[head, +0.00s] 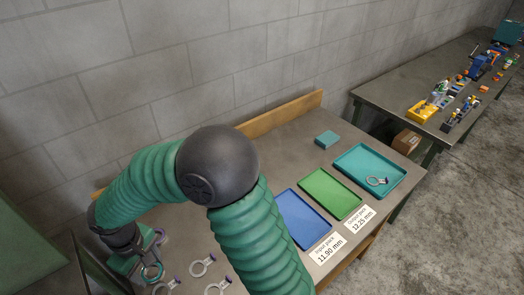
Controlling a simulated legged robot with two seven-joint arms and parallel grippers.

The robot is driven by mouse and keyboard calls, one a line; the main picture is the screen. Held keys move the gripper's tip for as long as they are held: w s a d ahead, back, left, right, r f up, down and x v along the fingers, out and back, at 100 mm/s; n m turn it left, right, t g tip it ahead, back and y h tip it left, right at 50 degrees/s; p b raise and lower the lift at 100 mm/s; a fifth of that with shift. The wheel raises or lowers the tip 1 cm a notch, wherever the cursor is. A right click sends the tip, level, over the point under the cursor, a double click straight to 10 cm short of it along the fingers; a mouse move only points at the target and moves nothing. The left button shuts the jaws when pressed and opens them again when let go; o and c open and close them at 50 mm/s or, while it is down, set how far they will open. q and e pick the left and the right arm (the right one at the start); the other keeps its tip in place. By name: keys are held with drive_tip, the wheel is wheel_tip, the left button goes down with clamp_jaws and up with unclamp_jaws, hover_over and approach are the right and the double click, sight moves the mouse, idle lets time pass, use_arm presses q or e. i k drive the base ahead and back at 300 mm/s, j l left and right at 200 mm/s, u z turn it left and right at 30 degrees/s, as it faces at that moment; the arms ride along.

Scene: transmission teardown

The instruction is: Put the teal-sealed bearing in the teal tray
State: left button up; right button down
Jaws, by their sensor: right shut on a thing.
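My right arm rises from the bottom, bends at a dark elbow and reaches down to the left. My right gripper (138,254) is small and partly hidden at the lower left, shut on the teal-sealed bearing (153,272), a ring with a teal tint. I cannot tell whether the bearing is clear of the table. The teal tray (357,154) stands at the right end of the bench, far from this gripper. One grey ring-shaped part (377,181) lies in it near the front right. My left gripper is not in view.
Grey rings with purple ends (202,266) lie near the gripper. A blue tray (301,218) and a green tray (330,193) lie left of the teal tray, with a teal block (327,139) behind. White labels (328,247) lie in front. A wall stands behind the bench.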

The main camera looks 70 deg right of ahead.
sight(366, 159)
drive_tip(key=k+l, duration=0.15)
drive_tip(key=l, duration=0.2)
drive_tip(key=k+l+z, duration=0.1)
drive_tip(key=l, duration=0.25)
drive_tip(key=k+l+z, duration=0.1)
drive_tip(key=l, duration=0.25)
drive_tip(key=k+l, duration=0.25)
drive_tip(key=l, duration=0.15)
drive_tip(key=k+l+z, duration=0.1)
drive_tip(key=l, duration=0.25)
drive_tip(key=k+l, duration=0.15)
drive_tip(key=l, duration=0.2)
drive_tip(key=z, duration=0.05)
